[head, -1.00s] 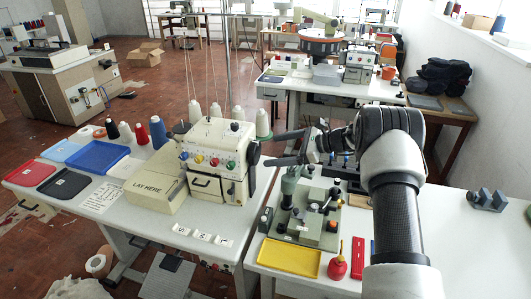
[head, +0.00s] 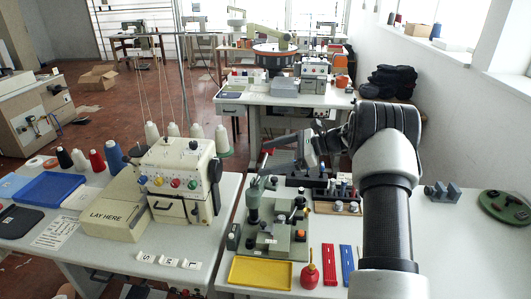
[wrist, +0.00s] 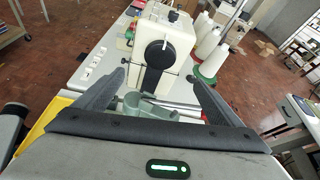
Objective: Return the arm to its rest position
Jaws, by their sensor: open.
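My gripper (head: 268,154) is open and empty at the end of my bent arm, in the air above the back of the right table in the head view. In the wrist view its two dark fingers (wrist: 155,76) are spread apart. The machine also shows in the head view (head: 183,160), to the left of my gripper. No contact between the fingers and anything shows.
Below my gripper is a green fixture (head: 270,243) with posts. A yellow tray (head: 262,272), red oiler (head: 310,276), red and blue bars and a dark rack (head: 325,186) lie around it. Thread cones (head: 198,138) stand behind the machine. The right table's far right is mostly clear.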

